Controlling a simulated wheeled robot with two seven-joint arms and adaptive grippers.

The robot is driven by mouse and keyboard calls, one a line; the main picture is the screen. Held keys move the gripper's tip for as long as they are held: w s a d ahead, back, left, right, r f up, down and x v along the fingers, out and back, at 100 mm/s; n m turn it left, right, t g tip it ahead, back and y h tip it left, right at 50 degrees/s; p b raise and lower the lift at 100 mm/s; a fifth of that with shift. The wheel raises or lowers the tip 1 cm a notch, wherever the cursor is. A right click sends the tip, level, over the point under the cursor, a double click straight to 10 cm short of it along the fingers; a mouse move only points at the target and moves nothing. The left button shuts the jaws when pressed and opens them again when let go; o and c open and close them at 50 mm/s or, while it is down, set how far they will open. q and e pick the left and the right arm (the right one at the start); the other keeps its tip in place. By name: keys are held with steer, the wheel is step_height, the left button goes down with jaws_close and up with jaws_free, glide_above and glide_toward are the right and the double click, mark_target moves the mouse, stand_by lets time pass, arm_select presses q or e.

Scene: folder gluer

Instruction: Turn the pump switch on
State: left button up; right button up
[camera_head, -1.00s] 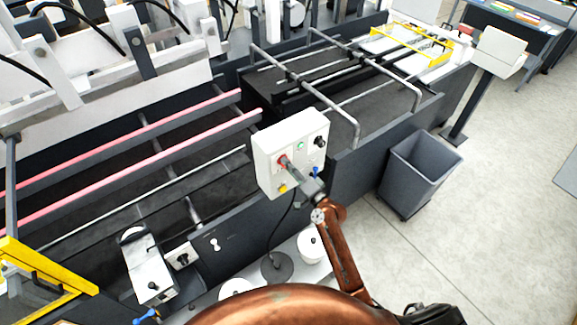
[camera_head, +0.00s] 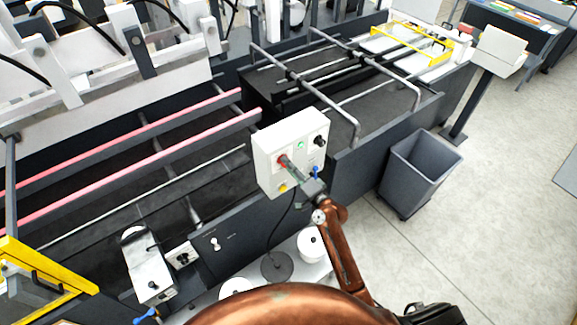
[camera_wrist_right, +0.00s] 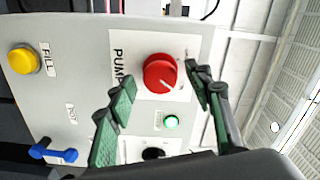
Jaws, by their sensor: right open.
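The pump switch is a red round knob (camera_wrist_right: 160,73) beside the PUMP label on a light control box (camera_head: 262,150). A white mark on the knob points toward lower right in the wrist view. My right gripper (camera_wrist_right: 160,79) is open, with one green-padded finger on each side of the knob; I cannot tell whether either finger touches it. In the head view the right gripper (camera_head: 299,174) reaches the box front from below right, and the red knob (camera_head: 282,160) shows at its tip. My left gripper is out of view.
A lit green lamp (camera_wrist_right: 171,122), a black knob (camera_wrist_right: 153,153), a yellow FILL button (camera_wrist_right: 23,60) and a blue toggle (camera_wrist_right: 55,154) share the panel. The folder gluer's rails lie behind the box.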

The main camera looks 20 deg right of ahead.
steer(key=v, duration=1.1)
steer(key=shift+s, duration=0.25)
steer(key=s+d+f+n+g+h+b, duration=0.1)
steer(key=s+d+f+g+b, duration=0.2)
steer(key=f, duration=1.3)
steer(key=s+d+f+n+g+h+b, duration=0.25)
steer(key=s+f, duration=0.35)
steer(key=f, duration=0.9)
steer(key=s+d+f+g+h+b, duration=0.1)
steer(key=s+f+g+b, duration=0.2)
steer(key=f, duration=1.3)
steer(key=s+d+f+n+g+b, duration=0.2)
steer(key=s+f+n+g+b, duration=0.15)
steer(key=s+f, duration=1.4)
steer(key=s+f+n+g+b, duration=0.1)
steer(key=s+f, duration=0.3)
steer(key=s, duration=0.4)
steer(key=s+f+n+g+h+b, duration=0.1)
steer(key=s+f+n+b, duration=0.1)
steer(key=s+f, duration=0.3)
steer(key=s+d+f+n+g+h+b, duration=0.1)
steer(key=s+f, duration=0.4)
steer(key=s, duration=0.6)
steer(key=shift+s+n+g+b, duration=0.3)
steer(key=shift+g+b, duration=0.2)
steer(key=shift+b, duration=0.1)
